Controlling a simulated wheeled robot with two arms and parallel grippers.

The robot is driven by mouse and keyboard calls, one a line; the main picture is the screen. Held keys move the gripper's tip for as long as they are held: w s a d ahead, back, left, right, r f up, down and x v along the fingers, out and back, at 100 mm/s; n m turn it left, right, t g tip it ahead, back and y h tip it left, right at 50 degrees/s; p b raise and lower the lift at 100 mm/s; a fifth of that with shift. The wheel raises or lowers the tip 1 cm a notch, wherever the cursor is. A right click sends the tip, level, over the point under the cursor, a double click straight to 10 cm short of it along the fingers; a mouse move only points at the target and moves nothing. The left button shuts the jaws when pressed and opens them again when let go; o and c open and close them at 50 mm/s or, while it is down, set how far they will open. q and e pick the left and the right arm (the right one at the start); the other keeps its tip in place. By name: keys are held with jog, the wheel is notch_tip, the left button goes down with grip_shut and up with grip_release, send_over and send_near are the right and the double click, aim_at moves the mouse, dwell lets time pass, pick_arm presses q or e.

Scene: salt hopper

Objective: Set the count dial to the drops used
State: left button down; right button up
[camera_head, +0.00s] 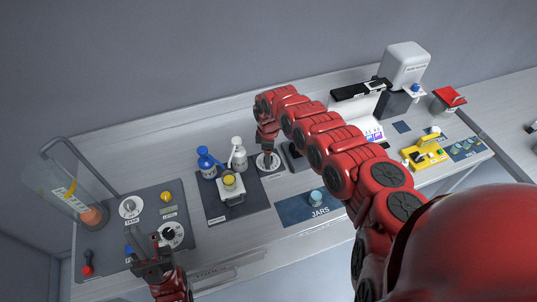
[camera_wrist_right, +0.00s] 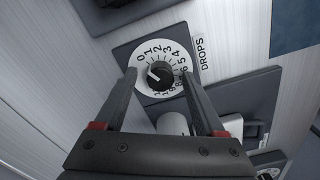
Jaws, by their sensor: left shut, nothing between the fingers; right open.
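The count dial, a white round face marked DROPS, shows in the right wrist view (camera_wrist_right: 139,88) with a black knob (camera_wrist_right: 161,75) at its centre. The knob's white mark points left, roughly toward the 0 side; its exact reading is too small to tell. In the head view the dial (camera_head: 264,168) is partly covered by my right gripper (camera_head: 269,156). My right gripper's fingers are open, one on each side of the knob (camera_wrist_right: 159,77); whether they touch it is unclear. My left gripper (camera_head: 152,262) is shut and empty over the front of the left panel.
The left panel holds other dials (camera_head: 130,207) and a red-knobbed lever (camera_head: 87,268). A JARS mat (camera_head: 292,212) lies in front.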

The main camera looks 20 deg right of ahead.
grip_shut()
dwell(0.4)
